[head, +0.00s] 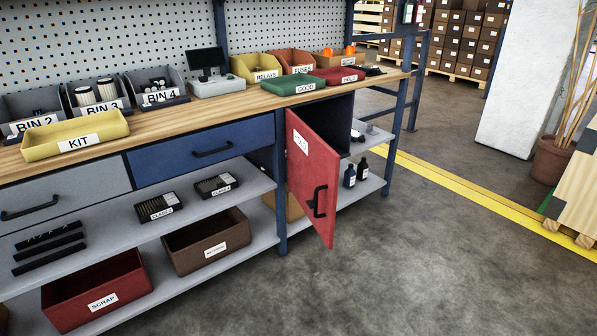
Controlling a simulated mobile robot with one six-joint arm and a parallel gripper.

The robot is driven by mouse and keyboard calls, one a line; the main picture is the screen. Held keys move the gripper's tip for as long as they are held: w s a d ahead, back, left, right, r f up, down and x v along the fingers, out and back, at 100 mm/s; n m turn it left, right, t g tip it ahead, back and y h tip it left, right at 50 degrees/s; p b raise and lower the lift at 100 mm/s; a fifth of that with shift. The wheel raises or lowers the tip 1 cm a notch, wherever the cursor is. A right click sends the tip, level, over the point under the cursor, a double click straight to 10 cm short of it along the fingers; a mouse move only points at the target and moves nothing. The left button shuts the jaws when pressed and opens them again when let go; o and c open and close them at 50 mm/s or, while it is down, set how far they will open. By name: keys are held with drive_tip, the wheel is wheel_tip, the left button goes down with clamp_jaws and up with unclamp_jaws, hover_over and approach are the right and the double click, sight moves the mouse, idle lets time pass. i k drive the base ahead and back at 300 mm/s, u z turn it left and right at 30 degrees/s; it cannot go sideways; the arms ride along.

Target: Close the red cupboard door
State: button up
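The red cupboard door (308,188) stands open under the right part of the workbench. It is hinged at its left edge and swings out toward the floor in front. A dark handle (318,201) is on its outer face, near the free edge, and a small white label is near its top. The dark cupboard opening (338,122) shows to the right of the door, partly hidden by it. My gripper is not in this view.
A blue drawer (203,150) with a dark handle is left of the door. Dark bottles (350,176) stand on the lower shelf right of it. The bench top (232,100) holds bins and trays. The grey floor (430,270) in front is clear.

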sight(312, 166)
drive_tip(key=u, duration=0.5)
drive_tip(key=i, duration=1.3)
drive_tip(key=z, duration=0.1)
